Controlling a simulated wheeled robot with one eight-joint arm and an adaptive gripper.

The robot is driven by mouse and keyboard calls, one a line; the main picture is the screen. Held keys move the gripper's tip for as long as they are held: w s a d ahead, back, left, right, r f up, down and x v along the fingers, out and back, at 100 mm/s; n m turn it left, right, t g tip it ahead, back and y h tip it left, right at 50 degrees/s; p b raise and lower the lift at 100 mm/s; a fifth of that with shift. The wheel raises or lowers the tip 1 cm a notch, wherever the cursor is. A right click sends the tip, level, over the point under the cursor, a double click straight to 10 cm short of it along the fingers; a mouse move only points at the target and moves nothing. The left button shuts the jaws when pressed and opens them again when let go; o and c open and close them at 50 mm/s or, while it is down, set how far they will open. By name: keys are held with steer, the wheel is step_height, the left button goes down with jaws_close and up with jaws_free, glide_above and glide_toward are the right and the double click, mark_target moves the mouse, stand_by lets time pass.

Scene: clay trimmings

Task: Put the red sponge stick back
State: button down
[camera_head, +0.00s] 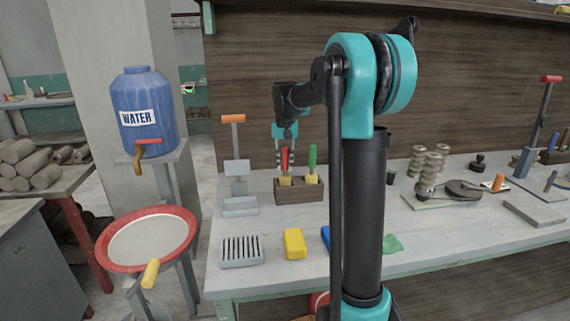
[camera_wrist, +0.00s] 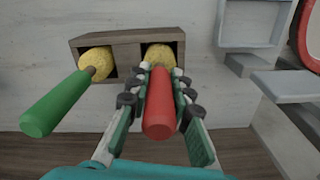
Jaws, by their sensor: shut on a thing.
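The red sponge stick (camera_head: 285,162) stands nearly upright with its yellow sponge end down at the left compartment of a brown wooden holder (camera_head: 299,196). In the wrist view its red handle (camera_wrist: 159,110) points toward me and its sponge sits in the opening on the right. My gripper (camera_head: 285,152) is shut on the red handle from above, with a finger on each side in the wrist view (camera_wrist: 160,83). How deep the sponge sits is hard to tell. A green sponge stick (camera_head: 312,160) stands in the other compartment and leans in the wrist view (camera_wrist: 58,100).
A grey stand with an orange top (camera_head: 233,119) is left of the holder. A yellow block (camera_head: 294,243) and a slotted grey block (camera_head: 241,251) lie in front. My arm hides part of the bench (camera_head: 262,276). Clay pieces (camera_head: 428,172) stand to the right.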

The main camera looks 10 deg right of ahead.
mark_target(285, 147)
steer(key=shift+f, duration=0.15)
steer(key=c, duration=1.3)
jaws_free()
steer(key=shift+c, duration=0.2)
step_height(285, 147, up, 12)
steer(key=shift+r, duration=0.2)
